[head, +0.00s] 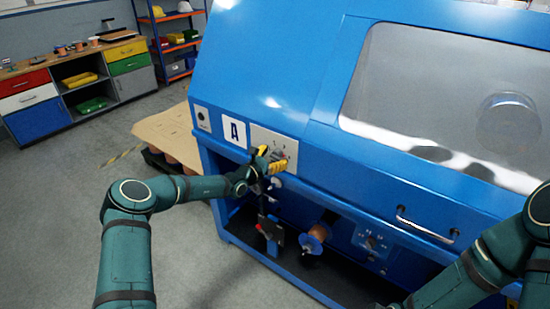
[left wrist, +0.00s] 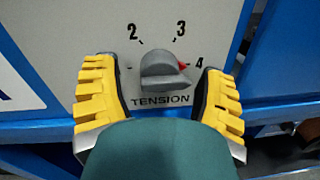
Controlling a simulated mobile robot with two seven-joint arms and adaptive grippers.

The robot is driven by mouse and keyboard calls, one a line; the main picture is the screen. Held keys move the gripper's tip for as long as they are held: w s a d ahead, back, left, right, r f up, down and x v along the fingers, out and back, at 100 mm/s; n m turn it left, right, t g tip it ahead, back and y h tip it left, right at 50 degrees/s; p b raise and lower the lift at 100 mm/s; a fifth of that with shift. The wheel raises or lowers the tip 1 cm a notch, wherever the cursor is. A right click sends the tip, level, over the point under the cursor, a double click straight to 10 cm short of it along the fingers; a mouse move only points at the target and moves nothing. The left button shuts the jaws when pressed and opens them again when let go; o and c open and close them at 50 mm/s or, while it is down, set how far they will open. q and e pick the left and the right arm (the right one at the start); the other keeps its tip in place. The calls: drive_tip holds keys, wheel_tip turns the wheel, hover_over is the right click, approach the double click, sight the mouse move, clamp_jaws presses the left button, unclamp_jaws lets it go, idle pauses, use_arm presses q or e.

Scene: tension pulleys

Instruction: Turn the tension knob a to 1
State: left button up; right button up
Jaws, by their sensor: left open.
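The tension knob a (left wrist: 163,70) is a grey knob on a pale plate (left wrist: 70,30) marked TENSION. Its red pointer is at the 4 on the right. The 2 and 3 show above it; the left tick shows, but its number is hidden by a finger. My left gripper (left wrist: 160,97) is open, with one yellow finger on each side of the knob and gaps between fingers and knob. In the head view my left gripper (head: 269,161) is in front of the same plate (head: 265,136), beside the A sign (head: 234,132). My right gripper is out of view.
The blue machine (head: 258,75) fills the middle and right, with a window and a door handle (head: 427,226). Below are a spool (head: 318,232) and another dial (head: 371,242). A pallet with a board (head: 168,130) stands left of the machine. The floor at left is clear.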

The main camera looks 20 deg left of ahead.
use_arm(q)
drive_tip(key=shift+w+d, duration=0.1)
drive_tip(key=shift+w, duration=0.2)
